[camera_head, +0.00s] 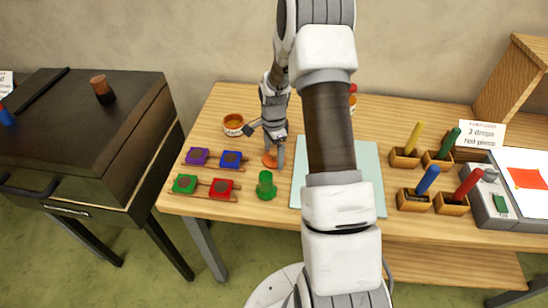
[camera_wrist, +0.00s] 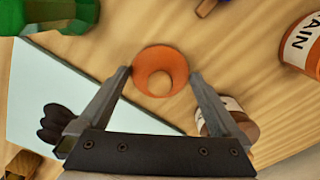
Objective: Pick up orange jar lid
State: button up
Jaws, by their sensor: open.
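The orange jar lid (camera_wrist: 160,71) is a round disc with a paler round centre. It lies on the wooden table between the two open fingertips of my gripper (camera_wrist: 160,75) in the wrist view. The fingers appear to straddle it, and I cannot tell whether they touch it. In the head view the orange jar lid (camera_head: 270,160) shows at the tip of my gripper (camera_head: 275,152), partly covered by it. An orange jar with a white label (camera_head: 233,124) stands behind and to the left; it also shows in the wrist view (camera_wrist: 303,45).
Purple, blue, green and red pieces on wooden holders (camera_head: 208,180) lie to the left. A pale glass sheet (camera_head: 368,180) lies to the right, beyond it several coloured sticks in wooden blocks (camera_head: 404,158).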

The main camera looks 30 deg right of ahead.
jog(key=shift+f, duration=0.1)
jog(key=c, duration=1)
